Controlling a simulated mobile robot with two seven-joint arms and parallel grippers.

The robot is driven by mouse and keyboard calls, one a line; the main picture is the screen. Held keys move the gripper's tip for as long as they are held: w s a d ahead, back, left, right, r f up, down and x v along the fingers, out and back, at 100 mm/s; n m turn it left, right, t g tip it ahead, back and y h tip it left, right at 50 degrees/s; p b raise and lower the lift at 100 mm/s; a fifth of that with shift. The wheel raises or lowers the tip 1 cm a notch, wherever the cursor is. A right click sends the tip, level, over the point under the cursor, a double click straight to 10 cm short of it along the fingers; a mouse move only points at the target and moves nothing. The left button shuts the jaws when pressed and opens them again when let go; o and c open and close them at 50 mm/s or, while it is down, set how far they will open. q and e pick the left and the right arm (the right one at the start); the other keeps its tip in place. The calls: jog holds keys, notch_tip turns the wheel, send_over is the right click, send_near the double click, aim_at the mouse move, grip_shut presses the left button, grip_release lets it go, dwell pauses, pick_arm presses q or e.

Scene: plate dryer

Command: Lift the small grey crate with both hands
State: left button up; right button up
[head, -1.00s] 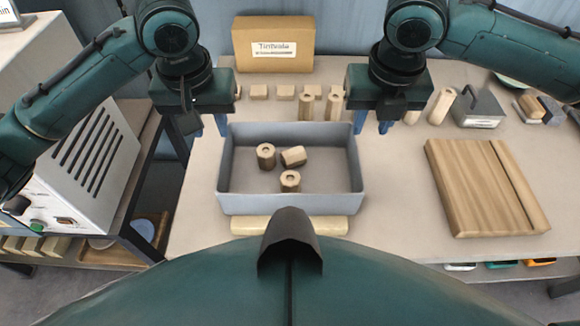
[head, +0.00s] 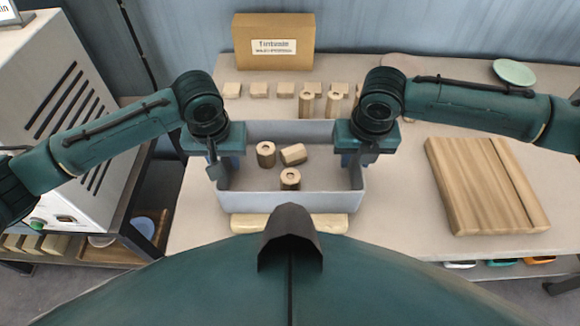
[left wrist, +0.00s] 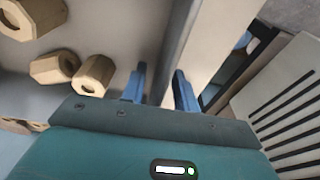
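The small grey crate (head: 290,203) stands upright on the table and holds three wooden pieces with holes (head: 290,179). My left gripper (head: 225,165) is at the crate's left wall. In the left wrist view its two blue fingers (left wrist: 160,90) are apart, with the crate wall (left wrist: 190,40) between them and a gap beside it. My right gripper (head: 357,161) is at the crate's right wall. Its fingers look apart, one on each side of the wall, but are partly hidden under the gripper body.
A cardboard box (head: 273,42) stands at the back, with a row of wooden blocks (head: 259,90) before it. A pale wooden strip (head: 250,222) lies before the crate. A wooden board (head: 480,185) lies at right, a green plate (head: 514,72) behind. A machine (head: 70,80) stands at left.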

pick_arm(q)
jog(key=shift+c, duration=0.2)
pick_arm(e)
jog(key=shift+c, duration=0.2)
pick_arm(q)
grip_shut()
pick_arm(e)
grip_shut()
jog(key=shift+w, duration=0.1)
dwell(0.7)
